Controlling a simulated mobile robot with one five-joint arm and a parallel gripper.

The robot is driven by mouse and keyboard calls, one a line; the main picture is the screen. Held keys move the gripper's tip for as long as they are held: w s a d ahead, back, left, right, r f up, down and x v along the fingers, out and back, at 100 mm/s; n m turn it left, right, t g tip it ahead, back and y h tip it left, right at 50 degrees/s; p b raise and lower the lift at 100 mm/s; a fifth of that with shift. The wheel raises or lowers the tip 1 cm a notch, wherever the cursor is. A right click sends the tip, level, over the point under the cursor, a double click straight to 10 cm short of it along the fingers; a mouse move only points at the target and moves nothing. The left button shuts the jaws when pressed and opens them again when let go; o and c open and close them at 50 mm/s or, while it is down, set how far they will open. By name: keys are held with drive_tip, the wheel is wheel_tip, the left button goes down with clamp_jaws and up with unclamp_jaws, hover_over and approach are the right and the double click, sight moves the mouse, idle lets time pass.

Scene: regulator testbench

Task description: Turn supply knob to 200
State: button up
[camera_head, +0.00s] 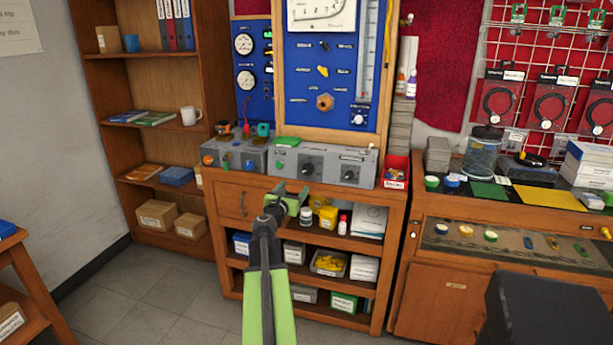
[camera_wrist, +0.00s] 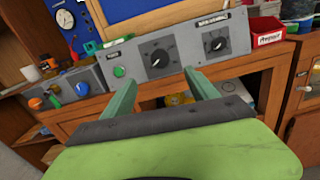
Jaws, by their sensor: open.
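A grey control box (camera_head: 330,168) stands on the wooden bench top. Its front has a green button (camera_wrist: 119,71) at left and two black knobs with white pointers. The right knob (camera_head: 349,176) is also in the wrist view (camera_wrist: 216,44). The labels are too small to read, so I cannot tell which is the supply knob. My gripper (camera_wrist: 163,90) is open and empty, its fingers apart in front of and below the middle knob, seemingly not touching it.
A second grey box (camera_head: 236,155) with coloured knobs stands at left. A red bin (camera_head: 396,172) is at right. Above is a blue gauge board (camera_head: 300,65). Shelves below hold bottles and bins. Open floor (camera_head: 150,290) lies at left.

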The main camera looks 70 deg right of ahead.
sight(308, 169)
drive_tip(key=d, duration=1.7)
drive_tip(key=shift+w, duration=0.4)
drive_tip(key=shift+c, duration=0.5)
